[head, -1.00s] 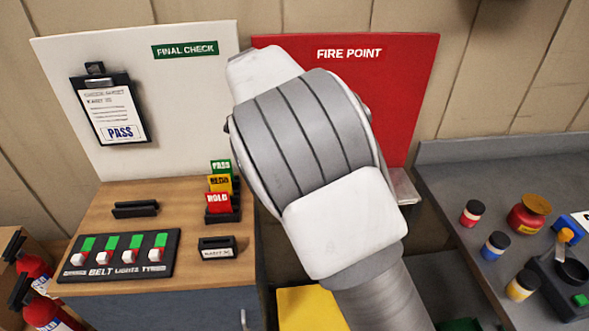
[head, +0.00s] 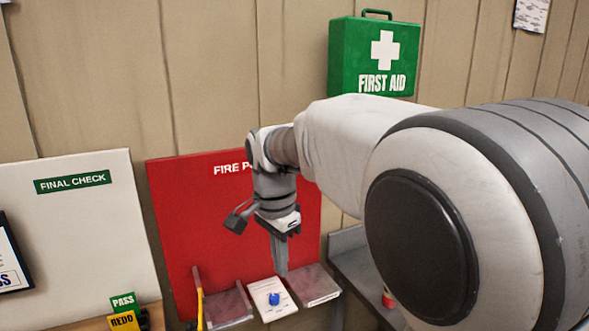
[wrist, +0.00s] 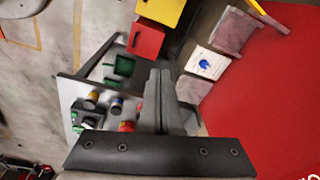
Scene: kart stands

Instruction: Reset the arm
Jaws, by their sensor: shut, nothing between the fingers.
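My gripper (head: 281,270) hangs pointing down in front of the red FIRE POINT board (head: 185,235), with my arm bent across the right of the head view. The fingers are shut with nothing between them. In the head view their tips are just above a white card with a blue mark (head: 268,299); I cannot tell the gap in depth. In the wrist view the closed fingers (wrist: 160,78) stand in the middle, and the card (wrist: 206,62) shows to their right.
A green FIRST AID box (head: 374,57) hangs on the wall. The FINAL CHECK board (head: 75,225) and PASS card (head: 123,301) are at left.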

